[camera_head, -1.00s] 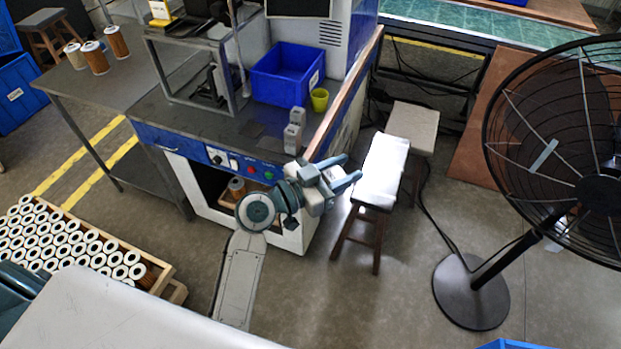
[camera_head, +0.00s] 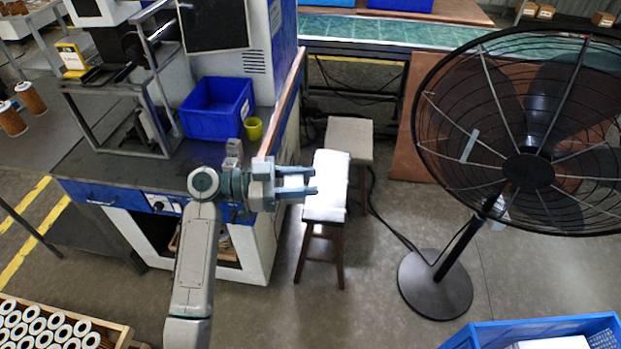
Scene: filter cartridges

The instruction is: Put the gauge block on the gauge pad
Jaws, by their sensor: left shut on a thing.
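My left gripper (camera_head: 312,181) is in front of the bench's right end, its fingers pointing right, over the white-topped stool. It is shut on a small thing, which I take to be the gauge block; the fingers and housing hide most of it. Two small grey blocks (camera_head: 234,147) stand on the dark bench top (camera_head: 95,155) just behind the gripper, partly covered by it. I cannot make out the gauge pad clearly; my arm covers part of the bench top. My right gripper is not in view.
A blue bin (camera_head: 215,112) and a yellow cup (camera_head: 253,129) stand on the bench, beside a metal frame (camera_head: 165,120). The white-topped stool (camera_head: 327,185) and a grey stool (camera_head: 349,138) are to the right. A large black fan (camera_head: 528,168) stands at far right.

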